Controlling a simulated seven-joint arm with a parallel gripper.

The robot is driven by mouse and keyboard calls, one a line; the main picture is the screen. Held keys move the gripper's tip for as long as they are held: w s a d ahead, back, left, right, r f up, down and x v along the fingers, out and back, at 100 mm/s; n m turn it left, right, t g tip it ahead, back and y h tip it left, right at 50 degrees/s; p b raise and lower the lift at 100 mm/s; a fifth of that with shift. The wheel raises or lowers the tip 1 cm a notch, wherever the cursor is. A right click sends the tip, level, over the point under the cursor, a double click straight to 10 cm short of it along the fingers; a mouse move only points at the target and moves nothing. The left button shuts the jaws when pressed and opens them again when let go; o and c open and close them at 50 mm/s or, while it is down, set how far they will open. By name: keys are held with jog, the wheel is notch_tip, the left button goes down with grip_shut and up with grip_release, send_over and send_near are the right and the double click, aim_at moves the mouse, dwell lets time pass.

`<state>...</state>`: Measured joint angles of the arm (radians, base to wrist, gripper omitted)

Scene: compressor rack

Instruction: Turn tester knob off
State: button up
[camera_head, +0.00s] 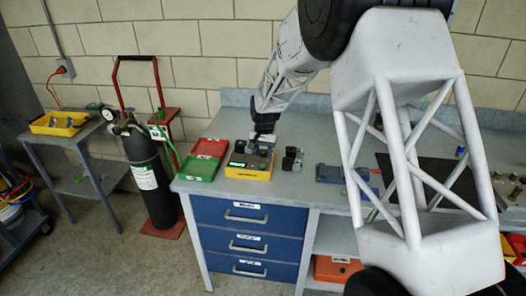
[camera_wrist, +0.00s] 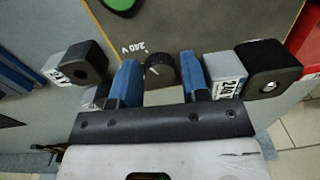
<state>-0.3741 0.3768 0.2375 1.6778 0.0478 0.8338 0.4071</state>
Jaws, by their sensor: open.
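The tester is a yellow box (camera_head: 247,174) near the front left of the bench. Its grey-brown top panel (camera_wrist: 215,25) fills the upper middle of the wrist view. A round black knob (camera_wrist: 160,70) with a pale pointer mark sits on the panel beside a "240 V" label. My gripper (camera_wrist: 160,73) is open, with one blue finger on each side of the knob. I cannot tell whether the fingers touch it. In the head view my gripper (camera_head: 263,138) reaches down over the tester and the knob is hidden.
Grey blocks with black ends and voltage labels stand left (camera_wrist: 75,65) and right (camera_wrist: 250,72) of my fingers. A dark block pair (camera_head: 292,160) stands right of the tester. Green (camera_head: 198,168) and red (camera_head: 211,147) trays lie to its left, near the bench edge.

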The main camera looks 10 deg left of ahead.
jog(key=c, duration=0.6)
jog(key=shift+c, duration=0.2)
jog(key=shift+n, duration=2.4)
jog(key=o, duration=0.6)
jog(key=shift+o, duration=0.2)
